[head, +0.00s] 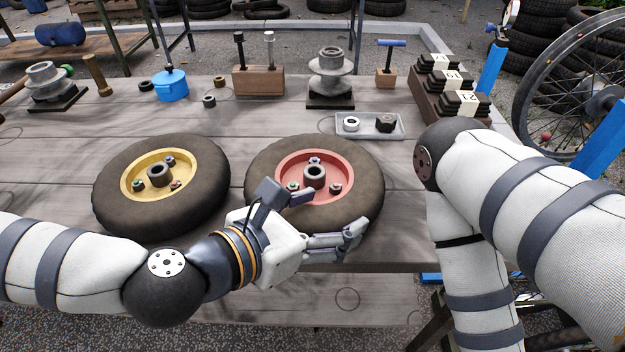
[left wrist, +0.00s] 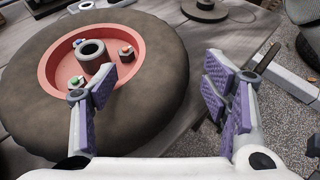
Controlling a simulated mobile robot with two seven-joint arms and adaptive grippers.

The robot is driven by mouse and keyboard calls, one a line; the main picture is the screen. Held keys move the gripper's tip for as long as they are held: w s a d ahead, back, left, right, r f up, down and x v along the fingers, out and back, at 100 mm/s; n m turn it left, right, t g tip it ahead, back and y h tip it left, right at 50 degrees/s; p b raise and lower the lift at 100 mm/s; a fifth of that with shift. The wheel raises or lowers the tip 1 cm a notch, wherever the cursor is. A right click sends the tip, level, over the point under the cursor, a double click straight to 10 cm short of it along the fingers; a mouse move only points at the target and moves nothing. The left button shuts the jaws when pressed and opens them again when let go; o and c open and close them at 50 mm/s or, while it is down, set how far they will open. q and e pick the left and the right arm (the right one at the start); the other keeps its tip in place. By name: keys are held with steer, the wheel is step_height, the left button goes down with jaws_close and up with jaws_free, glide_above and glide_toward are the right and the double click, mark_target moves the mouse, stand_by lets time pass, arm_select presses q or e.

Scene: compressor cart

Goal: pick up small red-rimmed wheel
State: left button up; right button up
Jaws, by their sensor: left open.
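The small red-rimmed wheel (head: 278,161) lies flat on the grey wooden table, with a dark tyre, a central hub and several coloured nuts. My left gripper (head: 330,217) is open at the wheel's near side in the head view. In the left wrist view, the red-rimmed wheel (left wrist: 40,105) fills the left and middle. There, the left gripper (left wrist: 160,100) has one purple-padded finger over the tyre and rim and the other beyond the tyre's outer edge. I cannot tell whether the fingers touch the tyre. My right arm shows at the right, but its gripper is out of view.
A yellow-rimmed wheel (head: 129,181) lies close on the left. A grey tray (head: 343,133) with two nuts is behind right, near a rack of numbered blocks (head: 437,95). A wooden block with bolts (head: 258,82) and a blue pot (head: 171,86) stand behind.

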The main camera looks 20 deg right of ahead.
mark_target(342, 207)
arm_select(q)
steer(key=x, duration=0.4)
steer(key=shift+w+d+f, duration=0.1)
steer(key=shift+d+f, duration=0.15)
steer(key=shift+a, duration=0.1)
steer(key=c, duration=1.6)
steer(key=shift+w+r, duration=0.1)
jaws_close()
steer(key=shift+r, duration=0.1)
